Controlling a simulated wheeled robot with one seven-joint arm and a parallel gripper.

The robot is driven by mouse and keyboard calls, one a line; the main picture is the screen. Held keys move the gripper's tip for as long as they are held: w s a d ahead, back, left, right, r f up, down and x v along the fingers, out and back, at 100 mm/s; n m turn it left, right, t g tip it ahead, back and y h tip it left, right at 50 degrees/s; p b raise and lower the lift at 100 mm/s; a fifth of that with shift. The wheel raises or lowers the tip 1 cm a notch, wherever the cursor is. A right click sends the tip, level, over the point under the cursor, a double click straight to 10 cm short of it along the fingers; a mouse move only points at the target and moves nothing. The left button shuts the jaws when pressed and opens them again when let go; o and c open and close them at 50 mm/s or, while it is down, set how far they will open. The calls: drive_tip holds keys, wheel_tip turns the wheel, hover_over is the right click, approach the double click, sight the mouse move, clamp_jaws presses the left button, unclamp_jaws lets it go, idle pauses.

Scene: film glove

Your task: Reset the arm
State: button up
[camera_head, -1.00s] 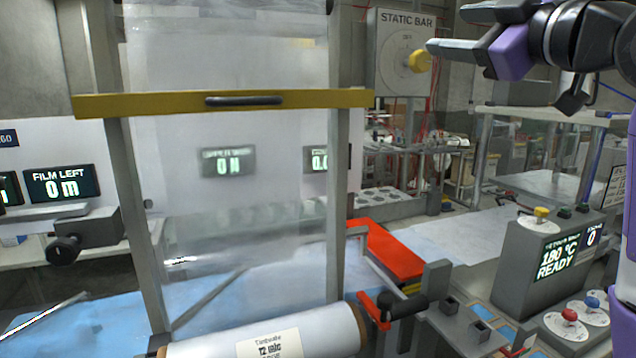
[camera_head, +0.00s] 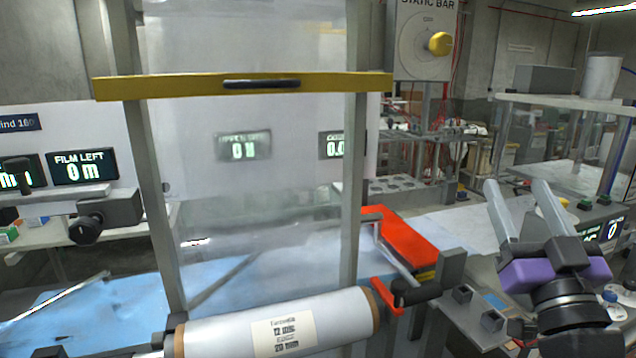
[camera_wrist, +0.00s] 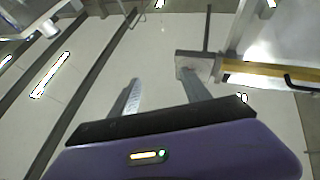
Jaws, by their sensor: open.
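My gripper (camera_head: 520,212) is at the right in the head view, with its two grey fingers apart and pointing up. Nothing shows between them. In the wrist view my gripper (camera_wrist: 160,92) also shows both fingers spread and empty. The gripper hangs in front of the control box (camera_head: 604,232) and hides much of it. The dial box marked STATIC BAR (camera_head: 420,50), with its yellow knob, stands up and left of the gripper, apart from it.
A frame with a yellow bar (camera_head: 180,88) and clear film stands at centre left. A film roll (camera_head: 220,330) lies below it, beside a red lever (camera_head: 388,296). A red tray (camera_head: 408,238) sits behind. A glass-sided stand (camera_head: 540,100) is at the back right.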

drive_tip(key=s+a+f+g, duration=0.2)
drive_tip(key=s+f+g, duration=0.1)
drive_tip(key=s+f, duration=0.8)
drive_tip(key=s+a+f+g, duration=0.3)
drive_tip(key=s+f, duration=0.9)
drive_tip(key=s, duration=0.4)
drive_tip(key=s+a+f+g+y, duration=0.1)
drive_tip(key=s+a+f+g, duration=0.2)
drive_tip(key=s+f, duration=0.8)
drive_tip(key=shift+s+f, duration=0.35)
drive_tip(key=shift+s, duration=0.9)
